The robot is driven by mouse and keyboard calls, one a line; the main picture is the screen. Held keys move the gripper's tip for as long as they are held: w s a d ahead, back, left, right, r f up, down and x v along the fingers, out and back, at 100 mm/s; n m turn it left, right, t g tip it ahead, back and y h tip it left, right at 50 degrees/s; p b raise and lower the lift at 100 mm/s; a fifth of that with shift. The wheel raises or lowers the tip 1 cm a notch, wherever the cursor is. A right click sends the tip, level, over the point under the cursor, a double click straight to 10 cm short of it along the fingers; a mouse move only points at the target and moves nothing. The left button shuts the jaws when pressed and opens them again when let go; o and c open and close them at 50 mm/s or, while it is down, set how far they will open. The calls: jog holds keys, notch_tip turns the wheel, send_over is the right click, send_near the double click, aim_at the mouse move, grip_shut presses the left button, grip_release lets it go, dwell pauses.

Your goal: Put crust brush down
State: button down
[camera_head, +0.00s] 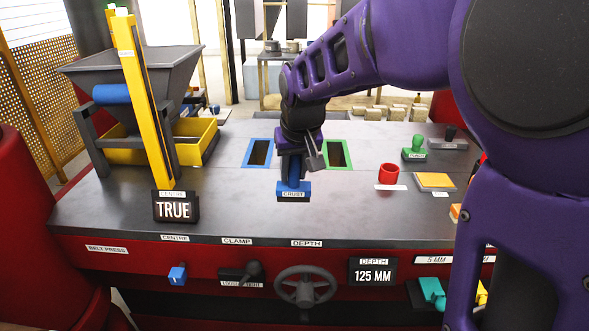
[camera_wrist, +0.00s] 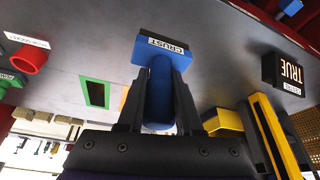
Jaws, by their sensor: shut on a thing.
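The crust brush (camera_head: 293,188) is blue with a dark lower edge and a white "CRUST" label. My gripper (camera_head: 292,165) is shut on its blue handle and points down over the middle of the press table. In the wrist view the brush (camera_wrist: 160,85) sits between the two dark fingers of my gripper (camera_wrist: 158,100), its labelled head beyond the fingertips. The brush looks upright. I cannot tell whether its head touches the table top (camera_head: 230,205).
Behind the brush are a blue-framed opening (camera_head: 258,153) and a green-framed opening (camera_head: 338,154). A red cup (camera_head: 388,174), a green stamp (camera_head: 415,149) and a yellow pad (camera_head: 435,181) stand right. A yellow post (camera_head: 145,100) and hopper stand left. The table front is mostly clear.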

aim_at(294, 187)
jog(key=shift+f+b, duration=0.3)
jog(key=shift+f, duration=2.25)
jog(key=c, duration=0.6)
grip_release()
